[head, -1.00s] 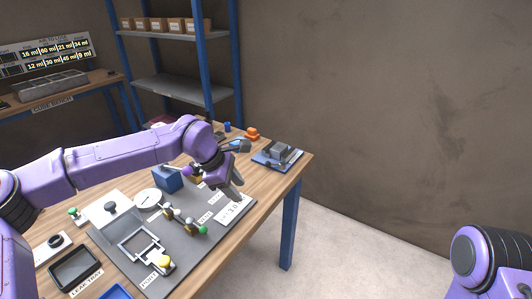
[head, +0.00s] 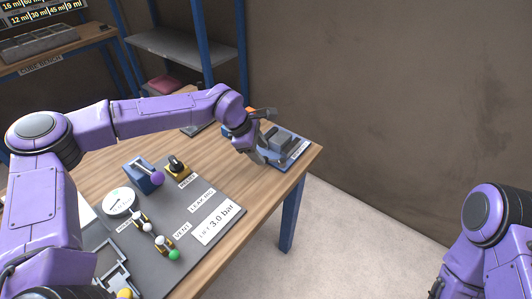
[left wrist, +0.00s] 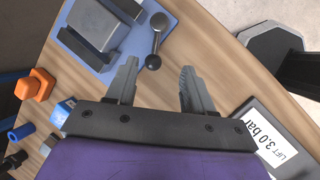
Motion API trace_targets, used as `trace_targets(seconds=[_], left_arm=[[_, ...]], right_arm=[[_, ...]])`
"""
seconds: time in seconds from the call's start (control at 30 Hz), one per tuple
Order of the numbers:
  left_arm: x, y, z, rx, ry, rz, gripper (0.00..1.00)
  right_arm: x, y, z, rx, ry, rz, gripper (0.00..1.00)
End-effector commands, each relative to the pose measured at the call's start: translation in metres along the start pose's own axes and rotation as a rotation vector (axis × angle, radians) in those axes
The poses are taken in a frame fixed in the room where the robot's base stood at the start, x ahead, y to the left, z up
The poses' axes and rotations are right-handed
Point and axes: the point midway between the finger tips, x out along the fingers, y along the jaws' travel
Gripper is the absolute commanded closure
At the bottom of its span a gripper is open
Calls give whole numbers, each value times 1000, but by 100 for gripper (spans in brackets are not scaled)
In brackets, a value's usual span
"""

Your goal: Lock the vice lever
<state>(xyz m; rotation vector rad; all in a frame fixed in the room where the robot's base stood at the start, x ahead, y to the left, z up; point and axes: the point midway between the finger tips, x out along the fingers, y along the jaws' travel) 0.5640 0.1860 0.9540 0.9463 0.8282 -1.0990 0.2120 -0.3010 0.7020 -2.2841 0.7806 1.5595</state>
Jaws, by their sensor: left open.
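The vice (head: 285,136) sits at the far right corner of the table, with a grey block on a blue base. In the left wrist view the vice (left wrist: 98,25) is at the upper left. Its lever (left wrist: 156,40) is a short metal rod with a dark ball at its near end, beside the base's right edge. My left gripper (head: 269,136) is at the vice's left side. In the left wrist view my left gripper (left wrist: 158,68) is open, its fingertips on either side of the ball, with visible gaps. My right gripper is out of view.
An orange part (left wrist: 35,84) and a blue cylinder (left wrist: 20,132) stand near the left gripper. A grey mat with valves, a gauge and a "3.0 bar" card (head: 217,224) lies nearer. The table edge is close to the vice; a wall stands behind.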

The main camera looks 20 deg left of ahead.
Motion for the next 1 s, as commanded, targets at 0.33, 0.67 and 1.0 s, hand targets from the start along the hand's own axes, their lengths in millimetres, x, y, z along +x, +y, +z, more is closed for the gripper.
trace_targets(seconds=[0.33, 0.67, 1.0], left_arm=[[44, 1, 0, 0, 1, -1, 48], [44, 1, -1, 0, 1, -1, 87], [45, 0, -1, -18, 5, 6, 100]], right_arm=[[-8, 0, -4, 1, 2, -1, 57], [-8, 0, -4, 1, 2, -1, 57], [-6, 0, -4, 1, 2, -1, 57]])
